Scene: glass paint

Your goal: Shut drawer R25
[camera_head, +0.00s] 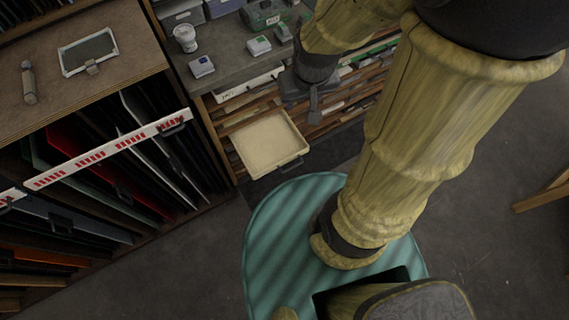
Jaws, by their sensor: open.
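A shallow cream drawer (268,142) stands pulled out from the cabinet of drawers under the grey worktop. It looks empty, and a dark handle (291,166) is on its front edge. I cannot read a label that marks it as R25. My gripper (314,112) is above and to the right of the open drawer, near the cabinet front, and it points downward. It looks apart from the drawer and holds nothing that I can see. My arm hides part of the drawers on the right.
A rack of coloured glass sheets (110,165) with a white and red labelled bar stands at the left. Small containers and a white cup (185,38) sit on the grey worktop (222,72). A wooden leg (542,194) stands at the far right. The floor (470,245) at lower right is clear.

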